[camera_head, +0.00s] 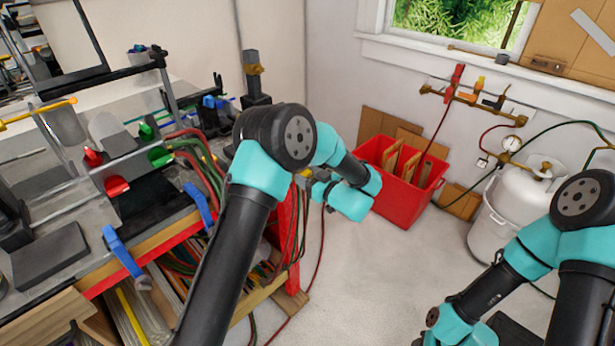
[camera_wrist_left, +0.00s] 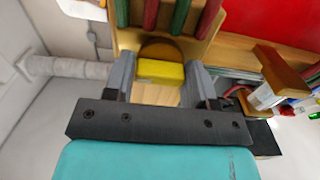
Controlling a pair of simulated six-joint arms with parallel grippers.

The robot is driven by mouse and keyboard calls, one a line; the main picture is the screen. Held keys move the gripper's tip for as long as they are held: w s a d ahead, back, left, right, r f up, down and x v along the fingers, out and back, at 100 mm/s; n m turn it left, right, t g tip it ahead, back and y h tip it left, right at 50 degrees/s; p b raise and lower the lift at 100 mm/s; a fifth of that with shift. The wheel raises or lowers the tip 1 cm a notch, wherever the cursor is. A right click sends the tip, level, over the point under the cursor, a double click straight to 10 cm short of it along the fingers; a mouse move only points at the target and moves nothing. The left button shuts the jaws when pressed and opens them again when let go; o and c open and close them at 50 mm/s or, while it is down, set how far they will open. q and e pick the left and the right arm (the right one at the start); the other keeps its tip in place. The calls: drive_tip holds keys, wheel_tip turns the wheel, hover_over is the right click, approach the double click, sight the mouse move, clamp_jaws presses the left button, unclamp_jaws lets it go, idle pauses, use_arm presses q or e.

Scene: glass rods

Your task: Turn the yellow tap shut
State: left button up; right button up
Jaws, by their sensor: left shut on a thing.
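The yellow tap (camera_wrist_left: 160,72) shows in the left wrist view as a short yellow block in front of a round brown part on a wooden board. My left gripper (camera_wrist_left: 157,66) has one grey finger on each side of the tap and is shut on it. In the head view my left gripper (camera_head: 305,177) is at the right end of the workbench, mostly hidden by my own arm. A small bit of yellow shows there. My right arm is at the lower right, and its gripper is not in view.
The workbench (camera_head: 60,225) at the left carries clamps, hoses and tools. Red and green hoses (camera_wrist_left: 180,15) run close above the tap. A red crate (camera_head: 400,205) and a white gas cylinder (camera_head: 520,205) stand on the floor.

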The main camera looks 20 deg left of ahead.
use_arm(q)
drive_tip(key=o, duration=0.9)
drive_tip(key=shift+d, duration=0.1)
drive_tip(key=v, duration=1.7)
drive_tip(key=shift+d, duration=0.15)
drive_tip(key=w+a+f+m+t+h, duration=0.25)
drive_tip(key=a+f+m+h, duration=0.45)
drive_tip(key=a+f+h, duration=0.65)
drive_tip(key=s+a+f+m+g+h, duration=0.1)
drive_tip(key=s+f+g, duration=0.4)
drive_tip(key=s, duration=0.8)
drive_tip(key=s+a+f+m+g+h, duration=0.2)
drive_tip(key=s+a+f+g+h, duration=0.2)
drive_tip(key=s+f, duration=0.5)
drive_tip(key=s+g+h, duration=0.1)
drive_tip(key=s, duration=0.2)
drive_tip(key=shift+s, duration=0.35)
